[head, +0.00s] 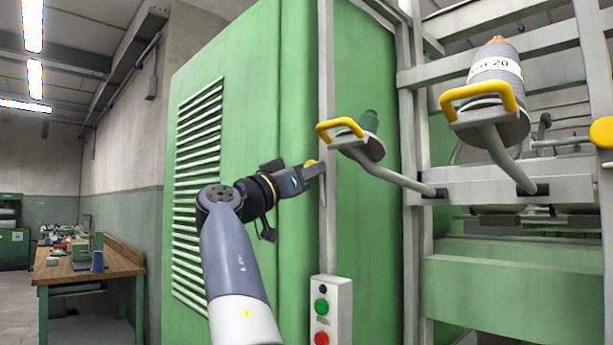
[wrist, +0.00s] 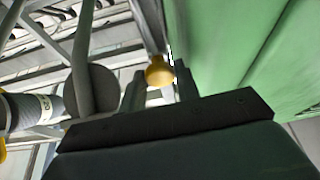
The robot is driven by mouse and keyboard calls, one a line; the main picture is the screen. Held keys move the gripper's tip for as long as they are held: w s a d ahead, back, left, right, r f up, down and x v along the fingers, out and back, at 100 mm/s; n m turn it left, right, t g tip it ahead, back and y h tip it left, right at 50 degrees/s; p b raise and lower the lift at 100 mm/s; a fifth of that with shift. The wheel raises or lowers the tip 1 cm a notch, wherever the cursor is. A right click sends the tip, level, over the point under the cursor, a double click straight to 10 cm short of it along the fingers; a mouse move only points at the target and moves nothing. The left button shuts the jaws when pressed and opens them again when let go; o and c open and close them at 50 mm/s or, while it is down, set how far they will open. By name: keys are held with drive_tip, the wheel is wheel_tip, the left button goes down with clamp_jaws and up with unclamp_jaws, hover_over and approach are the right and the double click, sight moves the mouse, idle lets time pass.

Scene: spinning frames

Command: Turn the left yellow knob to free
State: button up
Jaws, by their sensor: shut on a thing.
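The left yellow knob (head: 310,163) shows only partly in the head view, at the grey post on the green cabinet's edge. My gripper (head: 315,170) is at it and hides most of it. In the wrist view the round yellow knob (wrist: 159,71) sits between the two fingers of my gripper (wrist: 160,86), which are shut on it. The knob's marking and its turn angle cannot be made out. A second yellow knob (head: 602,131) stands at the far right of the head view.
A yellow-handled holder (head: 340,128) with a green bobbin juts out just right of my gripper. Another holder (head: 478,98) carries a large grey bobbin. A button box (head: 331,315) is below on the post. A workbench (head: 90,262) stands far left.

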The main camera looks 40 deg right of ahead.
drive_tip(key=shift+m+g, duration=0.3)
drive_tip(key=shift+m, duration=0.5)
drive_tip(key=o, duration=1)
drive_tip(key=shift+c, duration=0.2)
drive_tip(key=shift+f, duration=0.15)
